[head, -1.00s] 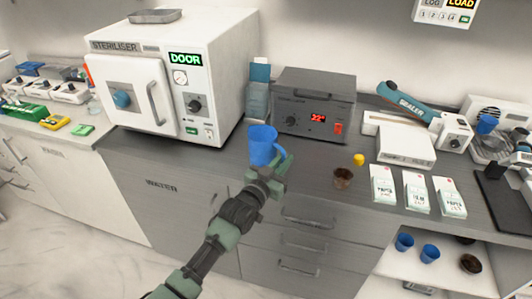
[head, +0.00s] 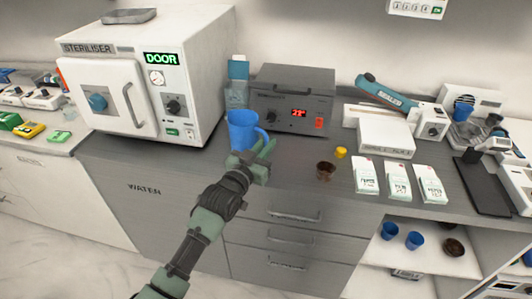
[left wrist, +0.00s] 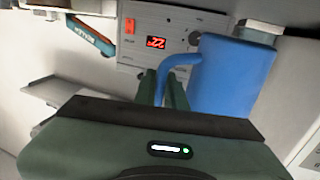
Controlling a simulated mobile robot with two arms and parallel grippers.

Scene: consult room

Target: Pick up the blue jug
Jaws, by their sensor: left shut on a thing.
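The blue jug (head: 242,131) is upright at the front of the grey counter, between the steriliser and the grey box with the red display. Its handle is on its right side. My left gripper (head: 262,155) is at the handle and shut on it. In the left wrist view the jug (left wrist: 228,78) is at the right, and its handle passes between the fingers of my gripper (left wrist: 163,88). I cannot tell whether the jug's base touches the counter. My right gripper is not in view.
The steriliser (head: 145,80) stands left of the jug, and the grey box (head: 291,101) behind and right. A brown cup (head: 326,170), a yellow cup (head: 341,152) and white packets (head: 397,180) lie right. Two blue cups (head: 414,240) are on the lower shelf.

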